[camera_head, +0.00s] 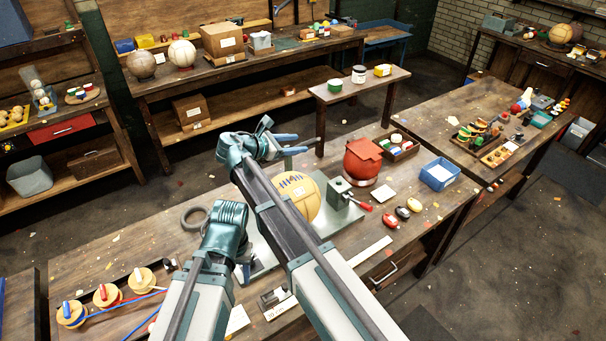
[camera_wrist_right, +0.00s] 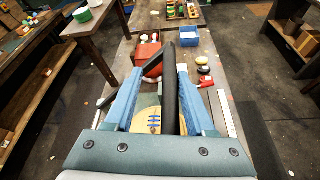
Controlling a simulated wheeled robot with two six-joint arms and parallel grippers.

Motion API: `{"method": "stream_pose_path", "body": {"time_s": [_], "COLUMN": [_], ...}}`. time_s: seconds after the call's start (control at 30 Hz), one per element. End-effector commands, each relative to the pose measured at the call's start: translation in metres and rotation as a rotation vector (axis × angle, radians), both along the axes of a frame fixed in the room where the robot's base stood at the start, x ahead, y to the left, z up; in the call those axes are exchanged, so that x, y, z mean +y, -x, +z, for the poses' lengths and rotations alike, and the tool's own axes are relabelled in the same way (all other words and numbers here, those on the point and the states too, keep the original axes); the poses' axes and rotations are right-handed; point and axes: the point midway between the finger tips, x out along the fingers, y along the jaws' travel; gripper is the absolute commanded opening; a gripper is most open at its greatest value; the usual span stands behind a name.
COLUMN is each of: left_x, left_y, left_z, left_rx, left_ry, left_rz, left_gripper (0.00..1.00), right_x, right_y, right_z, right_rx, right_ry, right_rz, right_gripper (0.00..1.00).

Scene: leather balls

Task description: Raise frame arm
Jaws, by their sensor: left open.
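A yellow ball with blue lacing (camera_head: 297,196) sits in a grey-green frame (camera_head: 330,221) on the workbench; my arm hides part of both. A lever with a red handle (camera_head: 364,206) sticks out at the frame's right. My right gripper (camera_head: 292,144) is above and behind the ball. In the right wrist view, its blue fingers (camera_wrist_right: 160,80) are apart. A dark bar (camera_wrist_right: 170,92), perhaps the frame arm, shows between them, near the right finger; I cannot tell if they touch. My left gripper (camera_head: 243,272) is low at the frame's left side, open, mostly hidden by its wrist.
A red container (camera_head: 363,162), a blue tray (camera_head: 439,174) and small red and black items (camera_head: 402,212) stand right of the frame. Wooden spools with cords (camera_head: 106,294) lie at the bench's left. A dark ring (camera_head: 195,218) lies behind my left wrist.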

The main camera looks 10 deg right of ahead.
Motion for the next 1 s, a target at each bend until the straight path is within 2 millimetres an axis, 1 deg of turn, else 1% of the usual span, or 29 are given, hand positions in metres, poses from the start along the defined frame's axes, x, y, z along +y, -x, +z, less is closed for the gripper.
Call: {"method": "stream_pose_path", "body": {"time_s": [0.03, 0.1, 0.3, 0.4, 0.6, 1.0], "left_x": [0.0, 0.0, 0.0, 0.0, 0.0, 0.0], "left_y": [0.0, 0.0, 0.0, 0.0, 0.0, 0.0], "left_z": [-0.016, -0.026, -0.05, -0.058, -0.066, -0.066], "left_rx": [0.0, 0.0, 0.0, 0.0, 0.0, 0.0], "left_ry": [0.0, 0.0, 0.0, 0.0, 0.0, 0.0], "left_rz": [0.0, 0.0, 0.0, 0.0, 0.0, 0.0], "left_gripper": [0.5, 0.5, 0.5, 0.5, 0.5, 0.5], "right_x": [-0.004, -0.006, -0.012, -0.013, -0.014, -0.014], "right_y": [0.011, 0.018, 0.032, 0.036, 0.04, 0.04], "right_z": [-0.015, -0.025, -0.046, -0.053, -0.059, -0.058], "right_rx": [-0.029, -0.069, -0.165, -0.198, -0.235, -0.242], "right_ry": [-0.01, -0.024, -0.06, -0.072, -0.085, -0.088], "right_rz": [0.0, 0.001, 0.001, 0.0, 0.0, 0.0], "right_gripper": [0.53, 0.53, 0.53, 0.53, 0.53, 0.53]}}
